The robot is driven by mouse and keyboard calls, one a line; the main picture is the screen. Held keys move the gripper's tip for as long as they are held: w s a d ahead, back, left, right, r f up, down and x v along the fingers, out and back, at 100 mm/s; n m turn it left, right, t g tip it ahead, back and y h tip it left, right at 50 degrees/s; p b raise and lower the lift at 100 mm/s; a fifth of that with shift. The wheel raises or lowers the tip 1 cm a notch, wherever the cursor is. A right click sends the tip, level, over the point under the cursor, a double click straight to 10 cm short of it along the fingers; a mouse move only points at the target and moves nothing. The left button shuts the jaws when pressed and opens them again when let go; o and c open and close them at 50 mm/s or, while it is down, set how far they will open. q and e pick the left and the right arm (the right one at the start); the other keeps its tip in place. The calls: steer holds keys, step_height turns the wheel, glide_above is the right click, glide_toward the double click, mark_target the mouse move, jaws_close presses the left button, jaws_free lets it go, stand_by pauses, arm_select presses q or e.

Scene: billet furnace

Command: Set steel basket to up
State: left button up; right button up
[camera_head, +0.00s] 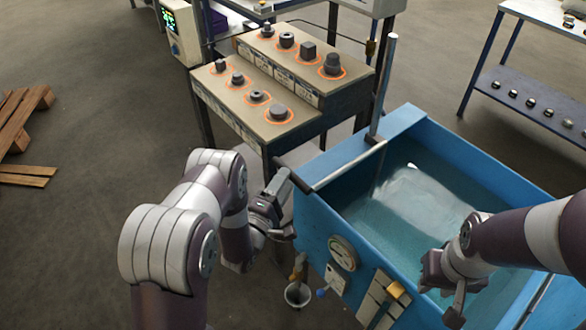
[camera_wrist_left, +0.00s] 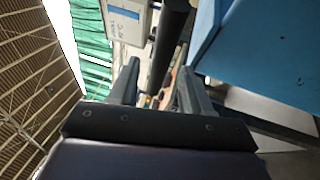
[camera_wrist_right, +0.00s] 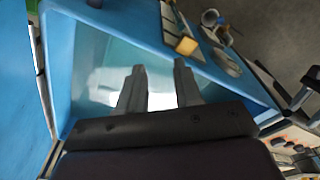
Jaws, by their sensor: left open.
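The blue tank (camera_head: 430,125) holds water and stands at the right of the head view. A grey rod (camera_head: 345,167) lies along its left rim, with a dark bar handle (camera_head: 292,180) at the near end. I cannot make out the steel basket in the water. My left gripper (camera_head: 283,205) is open beside the handle. In the left wrist view a dark bar (camera_wrist_left: 172,42) lies beyond and between the open fingers (camera_wrist_left: 158,85); I cannot tell whether they touch. My right gripper (camera_head: 448,297) is over the tank's near side. Its fingers (camera_wrist_right: 160,88) are apart and empty.
A stepped bench (camera_head: 255,65) with several dark metal parts in orange rings stands behind the tank. An upright pole (camera_head: 383,90) rises at the tank's left rim. Wooden pallets (camera_head: 20,120) lie far left.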

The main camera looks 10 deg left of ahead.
arm_select(q)
steer(key=x, duration=0.5)
steer(key=shift+w, duration=0.2)
jaws_close()
step_height(320, 180, up, 24)
steer(key=p, duration=1.5)
steer(key=shift+f, duration=0.15)
steer(key=shift+w, duration=0.1)
jaws_free()
